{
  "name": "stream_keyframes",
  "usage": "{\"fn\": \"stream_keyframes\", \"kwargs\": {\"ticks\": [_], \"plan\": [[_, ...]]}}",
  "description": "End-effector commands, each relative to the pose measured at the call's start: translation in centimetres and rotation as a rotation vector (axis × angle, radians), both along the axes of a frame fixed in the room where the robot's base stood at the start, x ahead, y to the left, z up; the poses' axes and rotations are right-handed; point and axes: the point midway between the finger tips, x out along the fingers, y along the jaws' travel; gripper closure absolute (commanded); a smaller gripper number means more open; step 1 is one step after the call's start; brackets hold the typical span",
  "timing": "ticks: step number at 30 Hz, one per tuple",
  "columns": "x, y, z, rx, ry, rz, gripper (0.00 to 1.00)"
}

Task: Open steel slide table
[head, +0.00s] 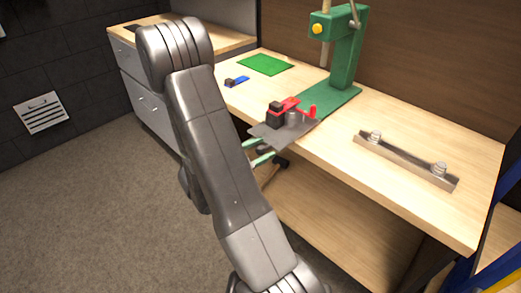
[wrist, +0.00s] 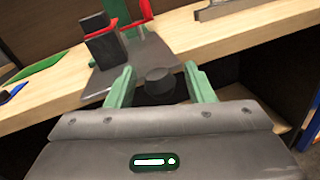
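The steel slide table (head: 262,137) is a flat grey plate at the front edge of the wooden workbench, jutting over it, at the foot of a green press stand (head: 345,50). It also shows in the wrist view (wrist: 132,66). A red clamp-like part (head: 290,104) and a black block (head: 275,112) sit on it. A dark round knob (wrist: 160,86) is below the plate's front edge. My gripper (head: 270,148) is at that edge. In the wrist view, its green fingers (wrist: 159,70) are spread on either side of the knob, with a visible gap at the left finger.
A steel bar with two bolts (head: 405,160) lies on the bench (head: 340,130) at the right. A green mat (head: 265,65) and a small blue item (head: 238,80) lie at the back left. A drawer cabinet (head: 150,100) stands at the left. The floor in front is clear.

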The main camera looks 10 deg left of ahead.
Motion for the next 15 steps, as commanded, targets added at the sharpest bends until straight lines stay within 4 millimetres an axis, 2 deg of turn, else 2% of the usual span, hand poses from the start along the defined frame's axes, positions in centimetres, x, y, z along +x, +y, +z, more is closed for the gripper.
{"fn": "stream_keyframes", "kwargs": {"ticks": [8, 15], "plan": [[0.0, 0.1, 0.0, 0.0, 0.0, 0.001, 0.52], [-1.3, 1.6, 0.0, 0.0, -0.001, 0.005, 0.52]]}}
